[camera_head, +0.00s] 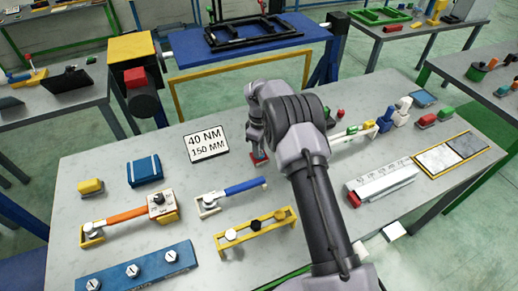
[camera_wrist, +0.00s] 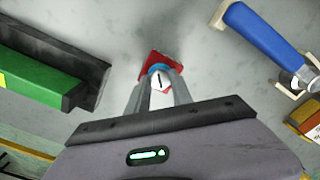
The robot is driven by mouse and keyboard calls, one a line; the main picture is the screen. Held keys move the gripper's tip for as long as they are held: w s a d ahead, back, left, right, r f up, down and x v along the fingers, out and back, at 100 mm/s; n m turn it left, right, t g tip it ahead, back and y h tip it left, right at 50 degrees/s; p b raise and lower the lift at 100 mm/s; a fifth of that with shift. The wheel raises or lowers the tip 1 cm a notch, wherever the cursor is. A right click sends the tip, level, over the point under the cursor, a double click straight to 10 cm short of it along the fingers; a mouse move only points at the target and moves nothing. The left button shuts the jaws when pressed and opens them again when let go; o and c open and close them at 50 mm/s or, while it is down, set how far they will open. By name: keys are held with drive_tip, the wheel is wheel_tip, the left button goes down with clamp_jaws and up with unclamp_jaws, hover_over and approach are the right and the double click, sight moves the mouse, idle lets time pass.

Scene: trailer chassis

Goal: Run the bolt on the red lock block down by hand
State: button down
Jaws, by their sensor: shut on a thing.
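The red lock block (camera_wrist: 170,57) lies on the grey table, just past my fingertips in the wrist view. In the head view only a small red part of it (camera_head: 259,159) shows below my gripper (camera_head: 257,144). In the wrist view my gripper (camera_wrist: 160,88) is shut on the bolt (camera_wrist: 160,79), with a finger on either side. The bolt's head is pale with a dark line on it, and a blue ring shows at its far edge. The bolt's shank and how far it sits in the block are hidden.
A sign reading 40 NM, 150 MM (camera_head: 207,144) stands left of my gripper. A blue-handled tool (camera_head: 232,193) lies close by, in front. An orange-handled wrench (camera_head: 130,216) and a yellow rack (camera_head: 256,231) are nearer. A silver box (camera_head: 381,183) lies to the right.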

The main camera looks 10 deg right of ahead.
drive_tip(key=m+b, duration=0.1)
drive_tip(key=m, duration=0.4)
drive_tip(key=m+b, duration=0.1)
drive_tip(key=m, duration=0.3)
drive_tip(key=shift+w+m, duration=0.1)
drive_tip(key=shift+m, duration=0.3)
drive_tip(key=m+b, duration=0.1)
drive_tip(key=m, duration=0.3)
drive_tip(key=shift+m, duration=0.3)
drive_tip(key=m+b, duration=0.1)
drive_tip(key=m, duration=0.4)
drive_tip(key=shift+r, duration=0.1)
drive_tip(key=m+b, duration=0.1)
drive_tip(key=m, duration=0.4)
drive_tip(key=shift+b, duration=0.3)
drive_tip(key=m+b, duration=0.1)
drive_tip(key=m, duration=0.3)
drive_tip(key=m+b, duration=0.1)
drive_tip(key=m, duration=0.4)
drive_tip(key=shift+m+b, duration=0.85)
drive_tip(key=shift+m, duration=1.35)
